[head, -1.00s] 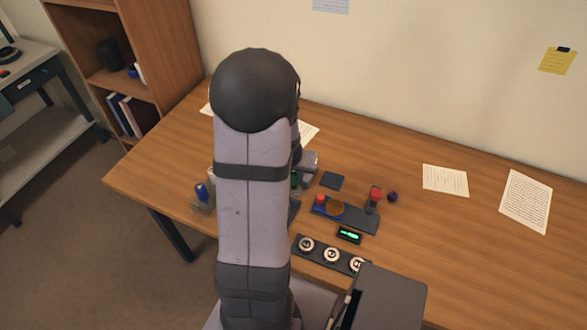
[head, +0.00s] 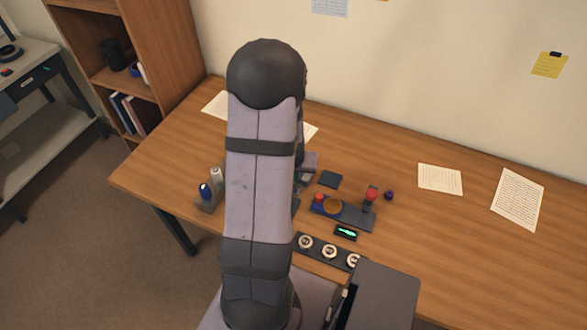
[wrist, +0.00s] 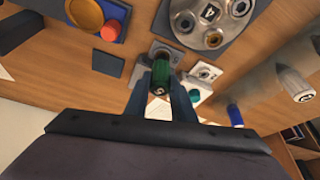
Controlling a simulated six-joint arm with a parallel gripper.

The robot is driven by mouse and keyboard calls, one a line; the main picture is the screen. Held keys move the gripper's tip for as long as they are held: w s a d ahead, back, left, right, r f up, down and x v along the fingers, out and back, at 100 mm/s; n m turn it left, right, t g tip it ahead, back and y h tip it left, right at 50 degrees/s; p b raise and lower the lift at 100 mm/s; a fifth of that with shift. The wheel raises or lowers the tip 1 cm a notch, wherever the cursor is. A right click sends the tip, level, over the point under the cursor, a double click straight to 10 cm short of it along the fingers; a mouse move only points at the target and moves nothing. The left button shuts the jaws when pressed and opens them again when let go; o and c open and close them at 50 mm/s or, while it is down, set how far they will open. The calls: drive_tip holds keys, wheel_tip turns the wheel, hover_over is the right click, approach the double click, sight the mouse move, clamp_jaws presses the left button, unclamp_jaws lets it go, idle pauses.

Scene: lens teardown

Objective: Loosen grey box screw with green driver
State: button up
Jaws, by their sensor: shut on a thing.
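In the wrist view my gripper (wrist: 161,98) is shut on the green driver (wrist: 160,76), its handle between the two fingers. The driver's tip is hidden. Just beyond it is a light grey block (wrist: 164,51) marked with a number, and a second such block (wrist: 203,72) stands to its right. I cannot tell whether the driver touches a block or a screw, and no screw is clearly visible. In the head view a grey box (head: 308,160) shows partly at the right of my arm, which hides the gripper and driver.
A dark plate (head: 356,218) carries red and orange parts. A strip (head: 316,246) with several round pieces lies nearer. The right tabletop is mostly clear.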

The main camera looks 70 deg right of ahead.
drive_tip(key=shift+r+n+t+p, duration=0.25)
drive_tip(key=shift+n+p, duration=0.45)
drive_tip(key=shift+p, duration=2.25)
drive_tip(key=shift+f, duration=0.2)
drive_tip(key=shift+r+n+t+p, duration=0.1)
drive_tip(key=shift+n+t+p, duration=0.35)
drive_tip(key=shift+p, duration=1.15)
drive_tip(key=shift+n+y+p, duration=0.4)
drive_tip(key=shift+n+p, duration=0.95)
drive_tip(key=shift+p, duration=1)
drive_tip(key=shift+t, duration=0.3)
